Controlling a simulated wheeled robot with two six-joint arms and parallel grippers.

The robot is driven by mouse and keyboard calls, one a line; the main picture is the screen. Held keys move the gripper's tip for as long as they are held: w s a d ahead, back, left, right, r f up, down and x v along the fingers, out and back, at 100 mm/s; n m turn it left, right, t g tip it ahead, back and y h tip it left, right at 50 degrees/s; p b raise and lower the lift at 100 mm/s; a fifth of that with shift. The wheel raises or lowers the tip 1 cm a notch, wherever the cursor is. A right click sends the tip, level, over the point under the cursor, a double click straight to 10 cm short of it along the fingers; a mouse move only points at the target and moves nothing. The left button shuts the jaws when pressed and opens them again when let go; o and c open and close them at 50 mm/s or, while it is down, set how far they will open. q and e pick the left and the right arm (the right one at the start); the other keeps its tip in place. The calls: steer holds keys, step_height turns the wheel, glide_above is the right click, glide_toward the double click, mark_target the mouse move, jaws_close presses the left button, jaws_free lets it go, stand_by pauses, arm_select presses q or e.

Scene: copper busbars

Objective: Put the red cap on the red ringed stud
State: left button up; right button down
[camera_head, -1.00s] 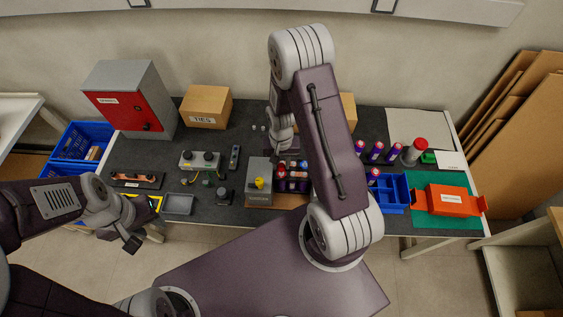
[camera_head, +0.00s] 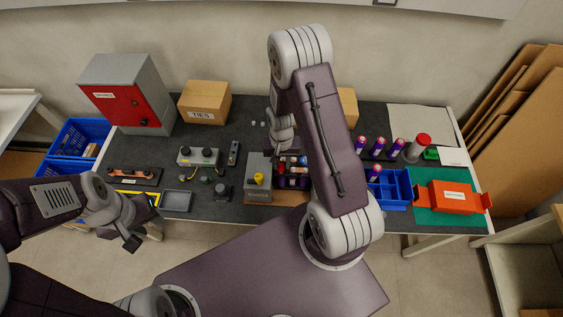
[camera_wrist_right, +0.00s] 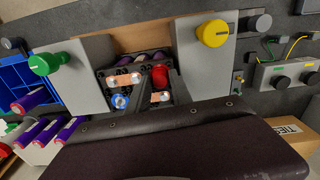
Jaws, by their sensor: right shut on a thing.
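In the right wrist view a red cap (camera_wrist_right: 160,75) sits between the dark fingers of my right gripper (camera_wrist_right: 162,88), which is shut on it. It is over the dark terminal block with copper bars (camera_wrist_right: 123,80) and silver studs. A blue ring or cap (camera_wrist_right: 120,101) is on the same block. The red ringed stud cannot be made out; the cap and fingers may hide it. In the head view my right arm covers part of this block. My left gripper (camera_head: 131,242) hangs in front of the bench, away from the block; its jaws are unclear.
Grey housings flank the block, with a green knob (camera_wrist_right: 43,63) and a yellow knob (camera_wrist_right: 213,33). On the bench stand a red-fronted cabinet (camera_head: 120,101), a TIES box (camera_head: 204,103), a blue divided tray (camera_head: 390,190), purple cylinders (camera_head: 378,146) and an orange box (camera_head: 452,198).

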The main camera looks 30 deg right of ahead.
mark_target(281, 165)
steer(key=shift+f, duration=0.2)
steer(key=c, duration=1.1)
jaws_free()
steer(key=shift+o, duration=0.2)
step_height(281, 165, up, 6)
steer(key=p, duration=0.5)
steer(key=shift+r, duration=0.15)
